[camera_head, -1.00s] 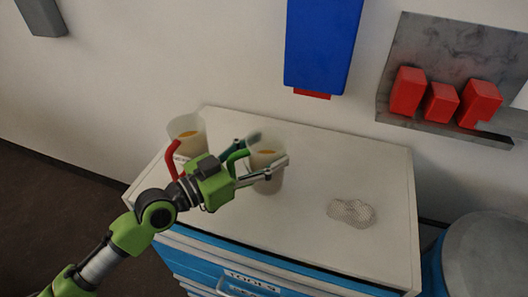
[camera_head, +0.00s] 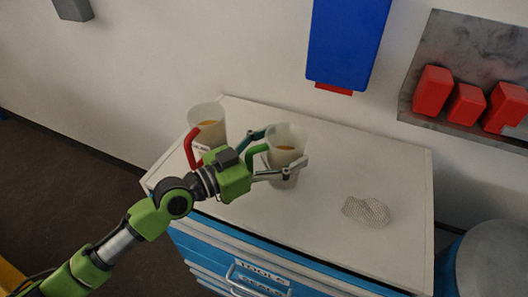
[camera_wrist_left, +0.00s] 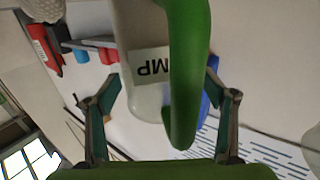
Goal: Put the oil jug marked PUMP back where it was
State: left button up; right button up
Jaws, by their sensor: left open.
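The jug with the green handle (camera_head: 287,150) stands upright on the white cabinet top. In the left wrist view its label (camera_wrist_left: 150,66) shows upside down and reads "MP", the rest hidden behind the green handle (camera_wrist_left: 186,75). My left gripper (camera_head: 281,149) is open, with one finger on each side of this jug; the left wrist view also shows the open fingers (camera_wrist_left: 162,80) apart, with the handle between them. A second jug with a red handle (camera_head: 208,122) stands to its left; its label is partly covered. My right gripper is not in view.
A crumpled, dotted pale cloth (camera_head: 366,211) lies on the cabinet top (camera_head: 330,240) at the right. A blue wall box (camera_head: 348,42) hangs behind. A metal shelf holds red bins (camera_head: 467,103). A grey round lid (camera_head: 492,262) is at bottom right.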

pick_arm(q)
jog(key=b+v, duration=0.6)
jog(key=v, duration=0.6)
jog(key=shift+s+f, duration=0.1)
